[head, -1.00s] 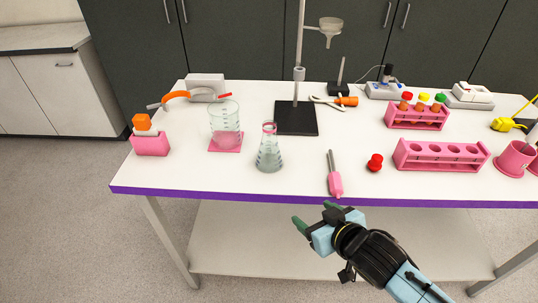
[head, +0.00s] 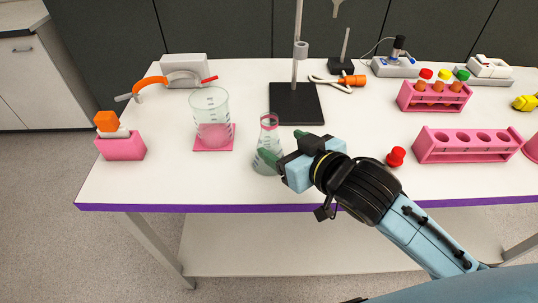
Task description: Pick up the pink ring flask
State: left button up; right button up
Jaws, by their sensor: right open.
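The pink ring flask (head: 266,146) is a clear conical flask with a pink ring at its neck. It stands upright on the white table, left of the stand base. My right gripper (head: 281,146) is open at the flask's right side. One green finger overlaps the flask's body in the picture and the other shows behind, to the right of the neck. Whether the fingers touch the glass I cannot tell. My left gripper is not in view.
A beaker with pink liquid (head: 211,123) stands left of the flask on a pink mat. The black stand base (head: 297,104) is close behind. A pink rack (head: 463,146) and a red bulb (head: 396,156) are to the right. The purple table edge (head: 240,208) runs in front.

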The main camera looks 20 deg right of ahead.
aim_at(274, 138)
jog(key=x, duration=0.3)
jog(key=shift+w+f, duration=0.1)
jog(key=shift+w, duration=0.3)
jog(key=x, duration=0.2)
jog(key=b+x, duration=0.1)
jog(key=x, duration=0.1)
jog(key=shift+w+f, duration=0.15)
jog(key=shift+f, duration=0.35)
jog(key=shift+w+f, duration=0.1)
jog(key=shift+w, duration=0.15)
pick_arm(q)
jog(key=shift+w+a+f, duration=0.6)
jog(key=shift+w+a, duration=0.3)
pick_arm(e)
jog(key=shift+c, duration=0.3)
jog(key=c, duration=1.2)
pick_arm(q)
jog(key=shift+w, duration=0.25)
